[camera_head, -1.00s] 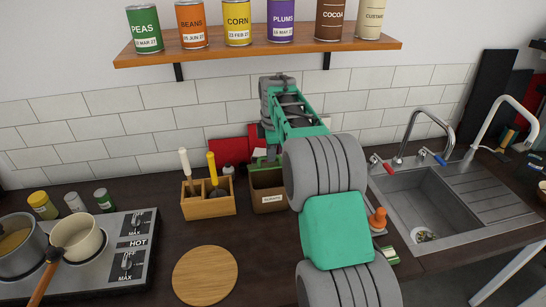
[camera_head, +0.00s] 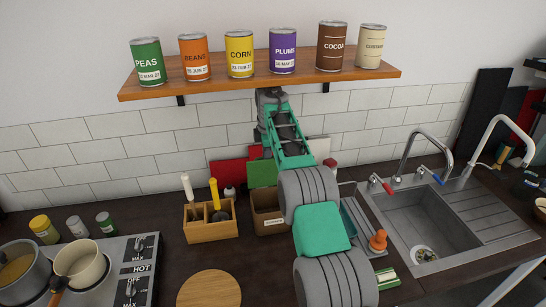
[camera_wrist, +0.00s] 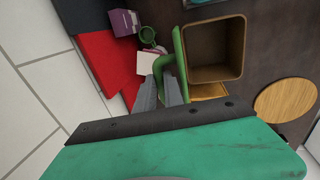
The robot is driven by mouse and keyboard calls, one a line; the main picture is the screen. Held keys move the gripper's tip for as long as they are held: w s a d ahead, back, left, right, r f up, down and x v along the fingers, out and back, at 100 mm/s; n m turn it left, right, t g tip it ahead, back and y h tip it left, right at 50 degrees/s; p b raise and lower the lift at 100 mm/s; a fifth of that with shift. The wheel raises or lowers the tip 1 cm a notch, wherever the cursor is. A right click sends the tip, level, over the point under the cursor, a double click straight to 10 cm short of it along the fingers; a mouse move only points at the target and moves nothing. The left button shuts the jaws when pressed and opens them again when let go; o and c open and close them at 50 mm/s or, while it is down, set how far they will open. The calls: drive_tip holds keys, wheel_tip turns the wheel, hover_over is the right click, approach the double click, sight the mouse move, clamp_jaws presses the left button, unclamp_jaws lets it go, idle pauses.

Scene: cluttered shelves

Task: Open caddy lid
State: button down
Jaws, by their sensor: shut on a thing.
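The caddy is a brown box (camera_head: 270,222) with a white label, standing on the dark counter against the tiled wall. Its green lid (camera_head: 262,173) stands up behind the box in the head view. In the wrist view the box (camera_wrist: 238,50) is open and I see into its interior. The lid shows there nearly edge-on (camera_wrist: 181,55), with a green handle (camera_wrist: 160,64) on its outer side. My gripper (camera_wrist: 160,88) is shut on the lid's handle. The fingertips are partly hidden at the contact, and hidden in the head view.
A wooden utensil holder (camera_head: 212,231) stands left of the caddy. Red boards (camera_head: 226,173) lean on the wall behind. The shelf (camera_head: 260,79) with cans is above my arm. A sink (camera_head: 440,215) is at right, a round board (camera_head: 209,290) in front.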

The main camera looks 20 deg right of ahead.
drive_tip(key=shift+w+a+f, duration=0.1)
drive_tip(key=shift+w+f, duration=0.3)
drive_tip(key=shift+w, duration=0.15)
drive_tip(key=shift+w+r, duration=0.15)
drive_tip(key=shift+r, duration=0.05)
drive_tip(key=c, duration=1.8)
unclamp_jaws()
drive_tip(key=shift+c, duration=0.2)
drive_tip(key=shift+o, duration=0.4)
drive_tip(key=shift+w, duration=0.15)
